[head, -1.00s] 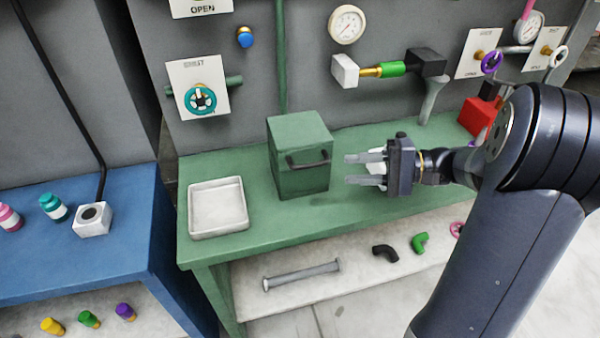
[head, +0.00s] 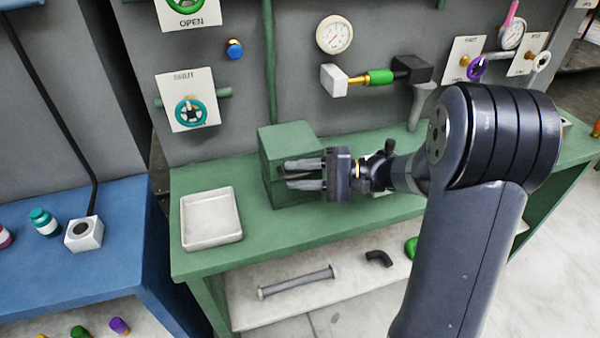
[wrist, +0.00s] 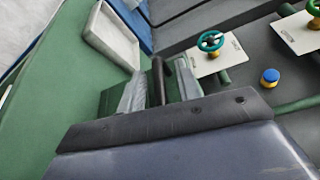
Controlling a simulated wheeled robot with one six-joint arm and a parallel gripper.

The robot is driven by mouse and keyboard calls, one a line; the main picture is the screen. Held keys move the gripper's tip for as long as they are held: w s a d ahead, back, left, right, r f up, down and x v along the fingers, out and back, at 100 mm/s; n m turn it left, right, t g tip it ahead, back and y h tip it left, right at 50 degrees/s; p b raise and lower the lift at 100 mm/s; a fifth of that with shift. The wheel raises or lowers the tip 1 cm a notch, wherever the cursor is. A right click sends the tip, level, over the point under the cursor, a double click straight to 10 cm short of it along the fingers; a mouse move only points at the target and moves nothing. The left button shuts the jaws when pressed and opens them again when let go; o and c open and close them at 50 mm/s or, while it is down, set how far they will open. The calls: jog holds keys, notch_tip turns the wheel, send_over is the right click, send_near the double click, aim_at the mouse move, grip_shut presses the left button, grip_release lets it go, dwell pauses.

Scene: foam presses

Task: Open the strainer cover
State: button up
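The green strainer box (head: 286,140) stands on the green bench, and its cover looks closed. My gripper (head: 288,175) is in front of the face with the handle and hides most of it in the head view. In the wrist view the black bar handle (wrist: 158,80) lies between the two grey fingers of my gripper (wrist: 159,90). The fingers are apart, with a gap visible on each side of the handle. Part of the green box (wrist: 110,99) shows behind the fingers.
A white tray (head: 211,218) lies on the bench left of the box. A teal valve wheel (head: 190,113) and a pipe with a green sleeve (head: 380,77) are on the wall behind. A grey pipe (head: 298,282) lies on the lower shelf.

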jog(key=shift+c, duration=0.3)
grip_shut()
dwell(0.3)
